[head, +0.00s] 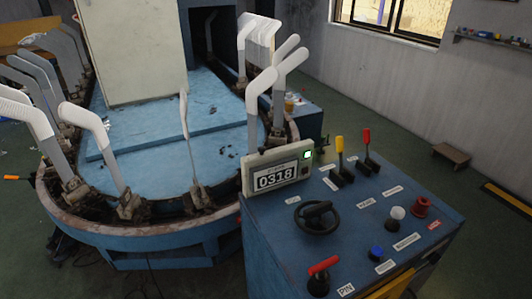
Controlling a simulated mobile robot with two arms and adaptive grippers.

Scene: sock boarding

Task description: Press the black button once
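The blue control console (275,245) stands at the front right. On its far left edge sits a grey counter box (250,181) reading 0318, with a lit green square. A small dark knob-like part (324,142) shows at the counter's right side; I cannot tell for sure whether it is the black button. A black handwheel (316,217) lies on the console top. White (396,215), blue (376,253) and red (421,205) knobs or buttons stand to its right, by small labels. Neither of my grippers is in view.
A yellow-handled lever (340,150) and two red-handled levers (367,140) (320,268) rise from the console. Behind it is a blue oval machine (150,130) ringed with white foot-shaped boards (90,122). Green floor is free right of the console, before a small wooden stool (449,154).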

